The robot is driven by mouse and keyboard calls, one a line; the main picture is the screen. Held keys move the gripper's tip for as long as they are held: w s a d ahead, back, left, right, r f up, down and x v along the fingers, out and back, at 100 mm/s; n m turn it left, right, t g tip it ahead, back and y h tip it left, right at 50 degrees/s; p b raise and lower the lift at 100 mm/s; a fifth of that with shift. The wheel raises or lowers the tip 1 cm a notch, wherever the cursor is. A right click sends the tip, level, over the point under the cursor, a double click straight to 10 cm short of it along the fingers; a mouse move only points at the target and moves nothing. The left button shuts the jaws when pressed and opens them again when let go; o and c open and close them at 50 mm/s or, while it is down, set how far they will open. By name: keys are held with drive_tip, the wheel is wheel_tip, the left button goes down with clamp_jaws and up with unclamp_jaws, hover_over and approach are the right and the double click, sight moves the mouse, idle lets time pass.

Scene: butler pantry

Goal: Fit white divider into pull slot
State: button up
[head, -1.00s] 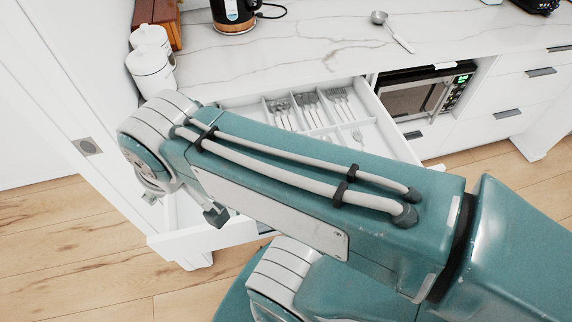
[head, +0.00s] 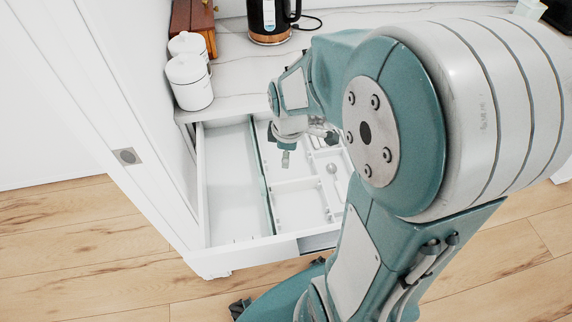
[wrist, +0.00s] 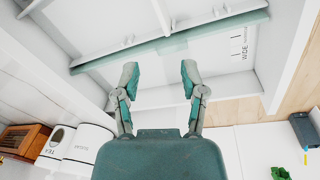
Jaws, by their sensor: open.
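The open white drawer (head: 222,233) holds a pale cutlery tray (head: 300,184) on its right and a bare compartment on its left. A thin panel with a greenish edge (head: 262,180) runs front to back between them. It crosses the wrist view (wrist: 110,58) as a long strip beyond my fingertips; I cannot tell whether this is the white divider. My gripper (wrist: 159,76) is open and empty, with its fingers apart and short of the strip. In the head view my gripper (head: 286,158) hangs over the drawer near the panel. I cannot make out the slot.
White canisters (head: 190,82), a wooden box (head: 194,25) and a kettle (head: 269,20) stand on the marble counter behind the drawer. A white wall panel (head: 100,110) borders the drawer's left side. Dark lettering (wrist: 245,45) marks the drawer floor. Wooden floor lies in front.

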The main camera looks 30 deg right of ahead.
drive_tip(key=d+f+n, duration=0.1)
drive_tip(key=f, duration=0.1)
drive_tip(key=d+f+n+g, duration=0.1)
drive_tip(key=f, duration=0.2)
drive_tip(key=w+d+f+n, duration=0.1)
drive_tip(key=f, duration=0.1)
drive_tip(key=shift+f+n, duration=0.4)
hover_over(295, 190)
wheel_tip(295, 190, down, 5)
drive_tip(key=shift+w+f, duration=0.15)
drive_tip(key=shift+f, duration=0.05)
drive_tip(key=shift+w+d+f, duration=0.1)
drive_tip(key=shift+f, duration=2.55)
clamp_jaws()
